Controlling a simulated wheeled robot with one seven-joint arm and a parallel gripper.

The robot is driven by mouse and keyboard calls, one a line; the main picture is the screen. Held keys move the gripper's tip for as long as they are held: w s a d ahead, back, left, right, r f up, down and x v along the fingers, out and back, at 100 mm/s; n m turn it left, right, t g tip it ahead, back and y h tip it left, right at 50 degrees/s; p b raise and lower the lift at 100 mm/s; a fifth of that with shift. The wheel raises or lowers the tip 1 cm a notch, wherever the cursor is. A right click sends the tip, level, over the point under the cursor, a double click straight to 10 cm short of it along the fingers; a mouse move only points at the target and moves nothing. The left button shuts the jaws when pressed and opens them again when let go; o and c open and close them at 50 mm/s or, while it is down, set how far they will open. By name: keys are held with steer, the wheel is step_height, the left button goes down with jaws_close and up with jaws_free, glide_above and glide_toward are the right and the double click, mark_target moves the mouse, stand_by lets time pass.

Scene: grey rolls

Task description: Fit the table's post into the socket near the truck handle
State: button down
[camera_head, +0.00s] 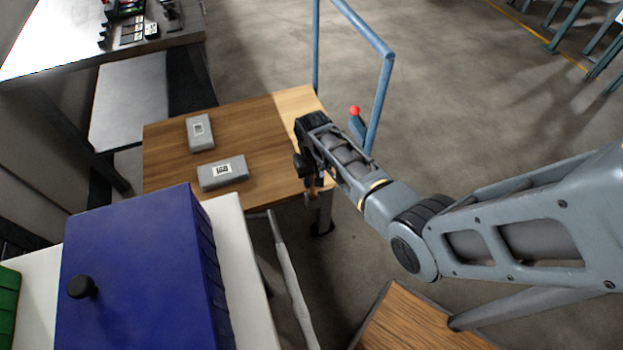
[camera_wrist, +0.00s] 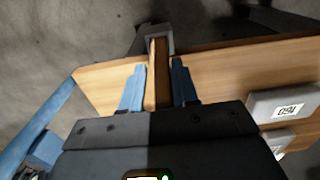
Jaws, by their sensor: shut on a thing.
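My gripper (camera_wrist: 158,75) has its two blue fingers either side of a narrow brown wooden post (camera_wrist: 152,82) and is shut on it. In the head view, my gripper (camera_head: 312,182) is at the near right edge of the wooden truck deck (camera_head: 262,125), and its fingers are mostly hidden by my arm. In the wrist view, the post's far end overlaps a grey bracket-like socket (camera_wrist: 166,42) at the deck edge; I cannot tell how far it is inside. The blue truck handle (camera_head: 380,95) rises behind my wrist.
Two grey labelled boxes (camera_head: 201,132) (camera_head: 222,172) lie on the deck. A blue case (camera_head: 140,270) with a black knob stands on a white surface at lower left. A wood-topped surface (camera_head: 415,325) is at the bottom.

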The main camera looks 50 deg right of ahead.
steer(key=shift+f, duration=0.1)
steer(key=c, duration=0.8)
jaws_free()
steer(key=shift+c, duration=0.2)
step_height(320, 180, up, 12)
steer(key=shift+r+p, duration=0.15)
steer(key=shift+p, duration=0.25)
steer(key=s+a+f+n+t+h, duration=0.1)
steer(key=s+a+f+n+t, duration=0.15)
steer(key=s+a, duration=0.5)
steer(key=s+a+f+n+t, duration=0.1)
steer(key=s+a+t, duration=0.3)
steer(key=s+a, duration=0.3)
steer(key=s+a+r+n+t, duration=0.1)
steer(key=s+a+r+t, duration=0.1)
steer(key=s+r, duration=0.3)
steer(key=s+a+r+n+t, duration=0.1)
steer(key=s+r, duration=0.4)
steer(key=r, duration=0.8)
steer(key=s+a+r+n+t+y, duration=0.1)
steer(key=s+a+r+t, duration=0.2)
steer(key=r, duration=0.6)
steer(key=s+t, duration=0.2)
steer(key=s, duration=0.1)
steer(key=shift+a, duration=0.2)
